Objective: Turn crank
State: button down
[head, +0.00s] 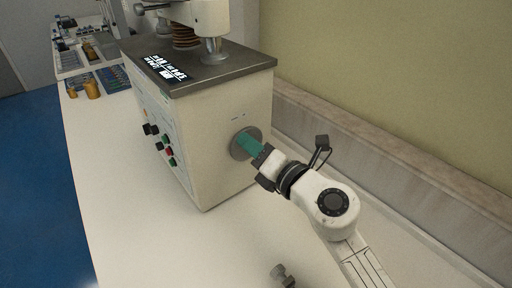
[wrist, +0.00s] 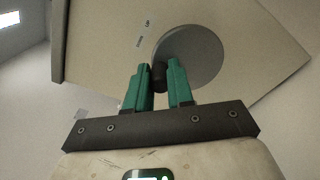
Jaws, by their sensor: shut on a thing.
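The crank is a round grey disc (head: 240,145) on the side face of the beige hardness tester (head: 217,125), with a short dark handle. In the wrist view the disc (wrist: 196,58) shows behind the fingers, and the dark handle (wrist: 159,76) sits between the green fingertips. My gripper (head: 247,143) reaches the disc from the right, and its green fingers are shut on the handle. In the wrist view my gripper (wrist: 159,82) has one finger on each side of the handle. In the head view the fingers hide the handle.
Black, green and red knobs (head: 166,149) are on the tester's front panel. The white bench (head: 130,220) is clear in front of it. A small grey metal part (head: 282,275) stands near the bottom edge. A wall ledge (head: 380,155) runs behind my arm. Yellow-brown pieces (head: 92,88) stand at the far left.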

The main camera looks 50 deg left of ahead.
aim_at(239, 157)
jog(key=n+b, duration=0.1)
jog(key=f+n+b, duration=0.1)
jog(key=n, duration=0.1)
jog(key=s+n+b, duration=0.1)
jog(key=shift+f+n, duration=0.25)
jog(key=shift+n, duration=0.05)
jog(key=n+b, duration=0.1)
jog(key=f+n+b, duration=0.1)
jog(key=n+b, duration=0.2)
jog(key=n, duration=0.1)
jog(key=shift+s+f+b, duration=0.25)
jog(key=shift+s+b, duration=0.05)
jog(key=shift+s, duration=0.05)
jog(key=n+b, duration=0.2)
jog(key=f+n+b, duration=0.1)
jog(key=n+b, duration=0.2)
jog(key=b, duration=0.1)
jog(key=shift+f+n, duration=0.4)
jog(key=n+b, duration=0.2)
jog(key=b, duration=0.1)
jog(key=shift+w+f, duration=0.15)
jog(key=shift+f, duration=0.05)
jog(key=n+b, duration=0.2)
jog(key=shift+w+f+b, duration=0.1)
jog(key=shift+w+b, duration=0.05)
jog(key=shift+b, duration=0.25)
jog(key=c, duration=1)
grip_release()
